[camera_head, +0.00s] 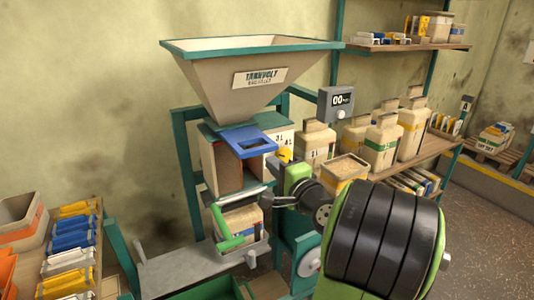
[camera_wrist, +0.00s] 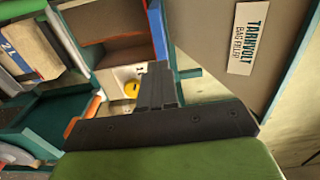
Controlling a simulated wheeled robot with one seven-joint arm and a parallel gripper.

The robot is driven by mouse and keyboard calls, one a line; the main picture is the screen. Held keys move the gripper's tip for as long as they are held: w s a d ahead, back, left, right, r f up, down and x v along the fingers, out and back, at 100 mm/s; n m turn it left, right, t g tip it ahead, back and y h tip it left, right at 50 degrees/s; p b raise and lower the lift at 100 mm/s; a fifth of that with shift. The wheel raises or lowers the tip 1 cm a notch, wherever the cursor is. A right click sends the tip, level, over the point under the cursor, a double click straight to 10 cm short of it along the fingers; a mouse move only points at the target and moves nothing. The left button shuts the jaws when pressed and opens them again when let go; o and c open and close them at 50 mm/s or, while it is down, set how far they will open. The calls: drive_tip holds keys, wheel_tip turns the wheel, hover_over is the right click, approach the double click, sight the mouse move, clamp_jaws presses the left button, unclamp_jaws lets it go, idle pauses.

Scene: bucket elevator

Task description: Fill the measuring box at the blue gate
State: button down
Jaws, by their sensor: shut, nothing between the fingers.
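My gripper (camera_head: 288,172) is by that knob at the box's right side. In the wrist view the fingers (camera_wrist: 156,85) are shut and empty, with the yellow knob (camera_wrist: 131,89) just left of them; I cannot tell whether they touch. A blue edge of the gate (camera_wrist: 157,30) shows above.
A display (camera_head: 342,101) reads 00. A beige bag or tub (camera_head: 240,222) sits under the box near a green handle (camera_head: 226,232). Containers (camera_head: 385,140) crowd the shelf on the right. Trays of coloured packets (camera_head: 70,240) stand at left.

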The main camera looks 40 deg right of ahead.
sight(261, 151)
drive_tip(key=x, duration=0.4)
drive_tip(key=p+x, duration=0.3)
drive_tip(key=x, duration=0.2)
drive_tip(key=shift+w+r, duration=0.1)
drive_tip(key=shift+r, duration=0.1)
idle(0.3)
